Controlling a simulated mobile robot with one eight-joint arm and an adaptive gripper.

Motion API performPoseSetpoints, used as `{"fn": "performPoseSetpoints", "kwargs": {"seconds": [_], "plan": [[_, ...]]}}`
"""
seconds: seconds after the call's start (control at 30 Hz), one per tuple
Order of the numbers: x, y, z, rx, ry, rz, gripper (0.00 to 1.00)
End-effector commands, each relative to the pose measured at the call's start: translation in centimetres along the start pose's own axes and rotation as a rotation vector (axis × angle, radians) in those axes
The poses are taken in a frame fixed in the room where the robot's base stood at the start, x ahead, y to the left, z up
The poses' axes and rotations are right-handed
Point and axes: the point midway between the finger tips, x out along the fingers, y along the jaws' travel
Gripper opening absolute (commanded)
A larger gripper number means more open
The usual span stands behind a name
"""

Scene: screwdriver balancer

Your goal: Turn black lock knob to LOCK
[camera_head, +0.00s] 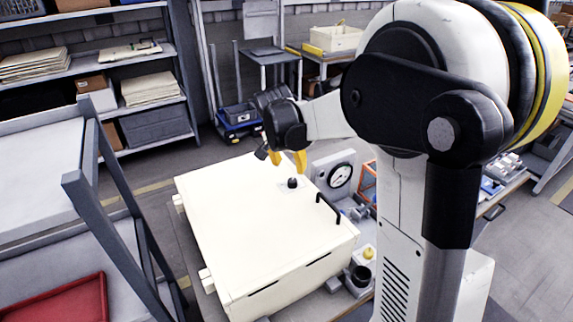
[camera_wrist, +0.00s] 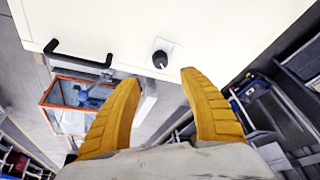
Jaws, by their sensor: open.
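The black lock knob (camera_head: 292,183) stands on a small pale plate on top of the cream cabinet (camera_head: 250,240). In the wrist view the knob (camera_wrist: 160,59) sits near the cabinet edge, beyond the fingertips and apart from them. My gripper (camera_head: 287,157) is above the cabinet's far edge, close to the knob. Its two yellow fingers (camera_wrist: 160,75) are spread wide with nothing between them. A black handle (camera_head: 328,207) is fixed to the cabinet, to the right of the knob. The lock lettering is too small to read.
A round dial gauge (camera_head: 341,175) stands just right of the cabinet. An orange-framed case (camera_wrist: 75,95) shows below the handle in the wrist view. A grey metal frame (camera_head: 95,170) rises at the left. The cabinet top left of the knob is clear.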

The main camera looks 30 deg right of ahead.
Motion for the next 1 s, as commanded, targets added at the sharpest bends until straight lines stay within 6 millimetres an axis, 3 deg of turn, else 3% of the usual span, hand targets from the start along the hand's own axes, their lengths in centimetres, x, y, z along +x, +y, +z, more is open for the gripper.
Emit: {"fn": "performPoseSetpoints", "kwargs": {"seconds": [0.6, 1.0], "plan": [[10.0, 0.0, 0.0, 0.004, 0.000, 0.000, 0.51], [10.8, 0.0, 0.0, 0.003, 0.000, 0.000, 0.51]]}}
